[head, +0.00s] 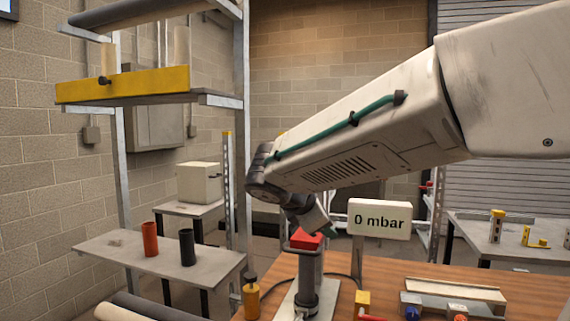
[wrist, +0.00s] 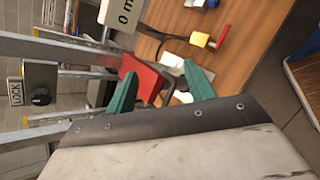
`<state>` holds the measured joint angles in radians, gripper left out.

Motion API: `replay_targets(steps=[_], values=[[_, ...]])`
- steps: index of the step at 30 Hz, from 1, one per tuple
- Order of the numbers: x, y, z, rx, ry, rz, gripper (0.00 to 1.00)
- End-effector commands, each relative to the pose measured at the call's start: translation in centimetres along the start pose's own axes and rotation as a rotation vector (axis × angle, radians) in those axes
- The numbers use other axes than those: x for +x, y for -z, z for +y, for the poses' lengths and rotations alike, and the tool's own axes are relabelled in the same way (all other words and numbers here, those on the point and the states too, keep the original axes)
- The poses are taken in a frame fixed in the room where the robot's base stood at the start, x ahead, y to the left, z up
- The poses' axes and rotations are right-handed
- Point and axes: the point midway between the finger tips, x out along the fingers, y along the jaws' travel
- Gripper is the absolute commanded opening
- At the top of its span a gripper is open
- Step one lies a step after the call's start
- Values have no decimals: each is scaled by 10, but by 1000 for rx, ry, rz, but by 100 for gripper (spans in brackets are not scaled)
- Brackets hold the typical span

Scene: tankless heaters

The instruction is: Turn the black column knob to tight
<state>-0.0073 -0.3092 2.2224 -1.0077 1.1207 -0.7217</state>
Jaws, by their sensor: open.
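A round black knob (wrist: 40,97) shows at the left of the wrist view, on a dark plate beside a white label reading LOCK. I cannot make out this knob in the head view. A grey column (head: 309,272) with a red top block (head: 305,239) stands on the wooden bench. My gripper (head: 322,228) is just above the red block, pointing down. In the wrist view my gripper (wrist: 160,72) has its green fingers apart and nothing held. The red block (wrist: 143,78) shows beyond and between the fingers; I cannot tell if they touch it.
A sign reading 0 mbar (head: 380,220) stands right of the column. A yellow bottle (head: 251,300) stands left of it. Small yellow, blue and red items lie on the bench (head: 500,275). A shelf rack with a yellow-edged shelf (head: 125,86) rises at the left.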

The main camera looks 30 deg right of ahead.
Motion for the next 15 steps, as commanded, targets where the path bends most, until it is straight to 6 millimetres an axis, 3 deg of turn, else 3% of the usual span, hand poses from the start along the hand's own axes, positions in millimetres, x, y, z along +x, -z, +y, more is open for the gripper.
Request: replay_targets(steps=[1, 3, 6, 10, 15], values=[[8, 4, 39, -166, -82, -74, 53], [12, 9, 90, -394, -192, -181, 53], [13, 22, 149, -670, -309, -330, 53], [10, 41, 199, -916, -401, -481, 53], [8, 53, 226, -1051, -446, -572, 53]])
